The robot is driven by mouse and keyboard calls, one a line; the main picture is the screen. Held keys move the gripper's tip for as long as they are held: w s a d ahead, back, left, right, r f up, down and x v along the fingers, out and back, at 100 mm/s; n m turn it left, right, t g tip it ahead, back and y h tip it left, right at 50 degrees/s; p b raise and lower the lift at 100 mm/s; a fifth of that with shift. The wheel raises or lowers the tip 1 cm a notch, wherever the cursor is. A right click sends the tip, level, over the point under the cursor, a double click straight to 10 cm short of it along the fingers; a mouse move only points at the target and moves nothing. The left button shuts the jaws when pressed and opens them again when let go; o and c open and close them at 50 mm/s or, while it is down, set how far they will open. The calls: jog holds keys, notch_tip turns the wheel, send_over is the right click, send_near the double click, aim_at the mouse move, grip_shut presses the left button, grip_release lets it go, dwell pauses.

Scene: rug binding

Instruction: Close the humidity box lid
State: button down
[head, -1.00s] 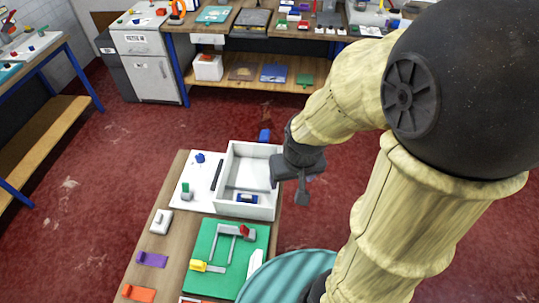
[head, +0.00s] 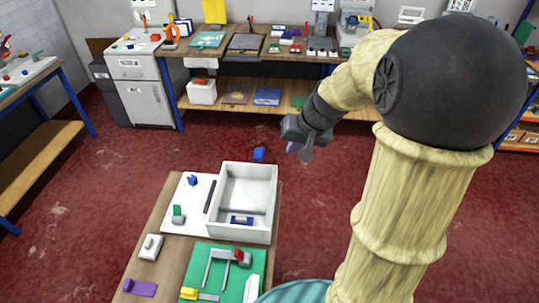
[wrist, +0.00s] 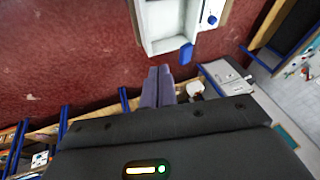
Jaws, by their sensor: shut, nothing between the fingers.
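The humidity box appears to be the open white box (head: 271,205) at the far right of the near table. Its inside is exposed, with a small blue and white item (head: 241,220) on its floor. My gripper (head: 300,149) is shut and empty, in the air beyond the box's far right corner. Its fingers (wrist: 158,87) are together in the wrist view, apart from the box.
The panel carries a blue knob (head: 193,180) and a green-topped piece (head: 178,214). A dark bar (head: 210,196) lies beside the box. A green mat (head: 195,270) with grey bars is nearer. Red floor (head: 120,170) is open between this table and the back workbench (head: 235,97).

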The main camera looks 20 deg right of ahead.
jog(key=shift+t+y, duration=0.5)
jog(key=shift+t, duration=0.1)
jog(key=w, duration=0.1)
jog(key=w+d+r, duration=0.1)
jog(key=w+d, duration=0.1)
jog(key=shift+w+d+r, duration=0.1)
jog(key=shift+r, duration=0.2)
jog(key=shift+f+b, duration=0.1)
jog(key=shift+b, duration=0.2)
jog(key=a+r+b+x, duration=0.1)
jog(key=a+b+x, duration=0.1)
jog(key=x, duration=1)
jog(key=shift+w+a+f, duration=0.15)
jog(key=shift+a+f, duration=0.15)
jog(key=shift+a, duration=0.1)
jog(key=shift+w, duration=0.1)
